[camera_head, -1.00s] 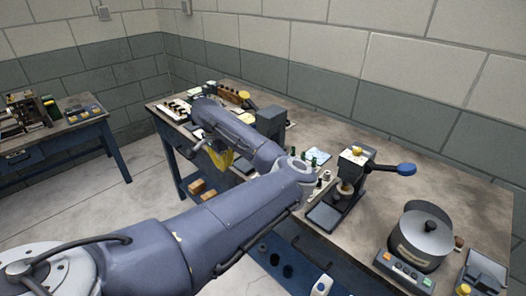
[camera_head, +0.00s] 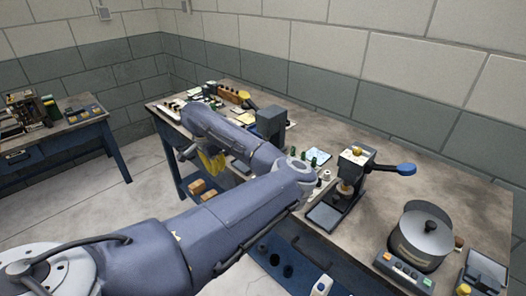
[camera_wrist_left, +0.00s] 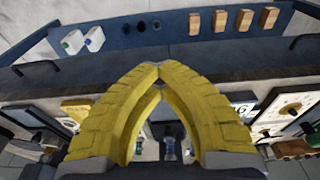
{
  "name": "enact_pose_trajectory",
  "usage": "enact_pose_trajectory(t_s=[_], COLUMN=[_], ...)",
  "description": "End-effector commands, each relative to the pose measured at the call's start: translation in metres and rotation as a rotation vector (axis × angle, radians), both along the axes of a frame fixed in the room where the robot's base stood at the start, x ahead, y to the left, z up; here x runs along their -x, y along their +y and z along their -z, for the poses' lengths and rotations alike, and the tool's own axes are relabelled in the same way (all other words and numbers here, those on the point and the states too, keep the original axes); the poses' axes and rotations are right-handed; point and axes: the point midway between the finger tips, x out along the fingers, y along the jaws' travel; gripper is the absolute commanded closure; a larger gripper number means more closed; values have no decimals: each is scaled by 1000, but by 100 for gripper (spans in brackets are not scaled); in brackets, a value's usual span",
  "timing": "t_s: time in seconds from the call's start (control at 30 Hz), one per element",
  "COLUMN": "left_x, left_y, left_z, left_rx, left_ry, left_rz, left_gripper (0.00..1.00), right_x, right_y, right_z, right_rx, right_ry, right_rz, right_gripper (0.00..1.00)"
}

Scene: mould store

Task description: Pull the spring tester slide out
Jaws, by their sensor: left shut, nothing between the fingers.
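My left gripper (camera_head: 212,163) has yellow fingers and hangs by the front edge of the bench, partly behind my own arm. In the left wrist view its fingers (camera_wrist_left: 160,68) meet at the tips in an arch, with nothing between them. The bench's dark front edge lies beyond the tips. I cannot tell for sure which part is the spring tester slide. A dark upright box-like device (camera_head: 271,122) stands behind my forearm, which hides its lower part. White dial faces (camera_wrist_left: 291,104) show at the right of the left wrist view. My right gripper is not in view.
A press with a blue-ended lever (camera_head: 358,172) and a pot (camera_head: 422,236) stand to the right on the bench (camera_head: 390,205). Wooden blocks (camera_wrist_left: 231,19) and white bottles (camera_wrist_left: 82,41) sit on the blue shelf below. A second table (camera_head: 60,130) is at left.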

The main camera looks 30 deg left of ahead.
Motion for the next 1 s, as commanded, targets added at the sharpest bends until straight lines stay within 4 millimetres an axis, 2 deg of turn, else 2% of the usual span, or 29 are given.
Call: enact_pose_trajectory(t_s=[0.43,1.0], left_x=[2,25], left_y=[1,7], left_z=[0,0], left_rx=[0,-1], left_ry=[0,0], left_rz=[-1,0], left_gripper=[100,100], right_x=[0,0], right_y=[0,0], right_z=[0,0], right_rx=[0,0], right_ry=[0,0], right_rz=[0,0], right_gripper=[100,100])
